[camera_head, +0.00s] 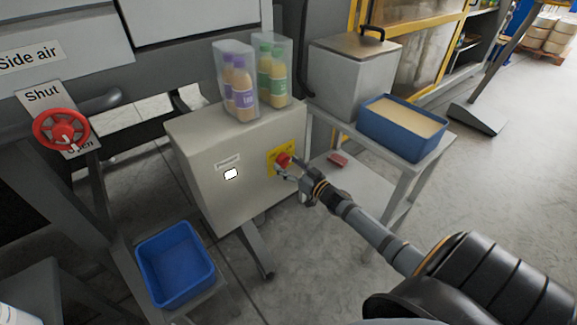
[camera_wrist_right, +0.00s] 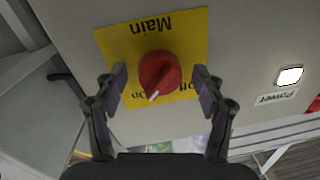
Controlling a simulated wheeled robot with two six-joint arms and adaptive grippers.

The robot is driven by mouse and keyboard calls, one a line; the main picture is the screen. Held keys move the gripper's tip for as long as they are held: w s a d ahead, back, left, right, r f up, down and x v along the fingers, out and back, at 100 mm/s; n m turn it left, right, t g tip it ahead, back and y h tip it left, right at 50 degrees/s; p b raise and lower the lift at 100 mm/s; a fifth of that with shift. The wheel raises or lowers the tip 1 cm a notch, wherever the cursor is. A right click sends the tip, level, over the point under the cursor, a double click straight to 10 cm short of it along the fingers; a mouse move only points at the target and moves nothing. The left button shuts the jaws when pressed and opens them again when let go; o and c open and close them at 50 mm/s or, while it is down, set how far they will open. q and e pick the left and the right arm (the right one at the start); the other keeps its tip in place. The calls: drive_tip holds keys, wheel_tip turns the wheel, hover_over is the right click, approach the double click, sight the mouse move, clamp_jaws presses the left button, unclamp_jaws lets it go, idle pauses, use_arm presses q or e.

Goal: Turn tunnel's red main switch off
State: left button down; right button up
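The red main switch (camera_head: 282,159) sits on a yellow plate (camera_head: 271,169) on the front of a beige cabinet (camera_head: 215,185). In the right wrist view the switch (camera_wrist_right: 160,73) is a round red knob on the yellow plate (camera_wrist_right: 116,40), which reads upside down. Its white pointer aims at the lower left, toward "On"; "Off" is at the right. My right gripper (camera_head: 284,174) is at the switch. In the wrist view its fingers (camera_wrist_right: 160,85) are open on either side of the knob, with a gap on both sides. My left gripper is out of view.
Bottles in clear packs (camera_head: 238,80) stand on the cabinet. A lit white power lamp (camera_head: 231,174) is left of the switch. A red handwheel (camera_head: 61,130) and a blue bin (camera_head: 175,264) are at the left. A side table holds a blue tray (camera_head: 398,140).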

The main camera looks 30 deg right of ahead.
drive_tip(key=c, duration=1.1)
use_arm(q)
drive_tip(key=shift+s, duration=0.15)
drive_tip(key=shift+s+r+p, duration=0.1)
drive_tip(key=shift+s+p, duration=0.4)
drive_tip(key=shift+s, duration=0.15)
use_arm(e)
drive_tip(key=shift+d+r+n+g+h, duration=0.1)
drive_tip(key=shift+n+h, duration=0.15)
drive_tip(key=shift+n, duration=2.6)
drive_tip(key=shift+r+n+g+h, duration=0.15)
drive_tip(key=shift+n+h, duration=0.15)
drive_tip(key=shift+n, duration=2.6)
drive_tip(key=shift+d+r+n+g+h, duration=0.1)
drive_tip(key=shift+n+h, duration=0.15)
drive_tip(key=shift+n, duration=2.6)
